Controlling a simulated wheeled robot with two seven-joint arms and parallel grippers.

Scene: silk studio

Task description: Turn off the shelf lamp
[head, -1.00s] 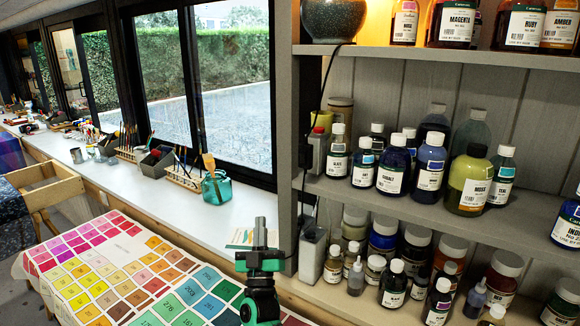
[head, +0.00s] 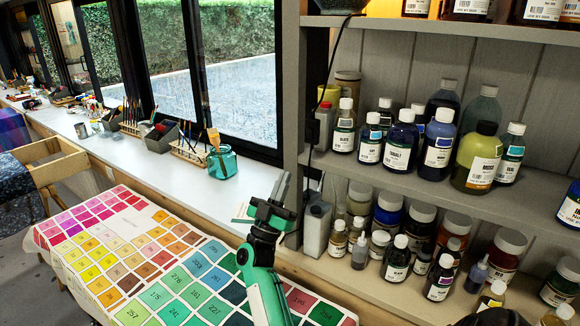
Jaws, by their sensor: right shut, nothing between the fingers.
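Only the dark lower edge of the lamp's rounded base (head: 338,6) shows, on the upper shelf at the top of the head view. Its shade and bulb are out of frame. A thin black cord (head: 333,52) hangs from the shelf beside the left upright. A darker part that may be an inline switch is hard to make out against the upright. My right gripper (head: 280,186) is shut and empty, tilted up and to the right. In the picture it is below and left of the cord, apart from it. My left gripper is not in view.
Ink bottles crowd the middle shelf (head: 350,172) and lower shelf, close to the cord. A grey canister (head: 316,228) stands at the lower left of the shelves. A colour-swatch sheet (head: 128,222) lies below my right arm. The white window counter (head: 120,160) has clear stretches.

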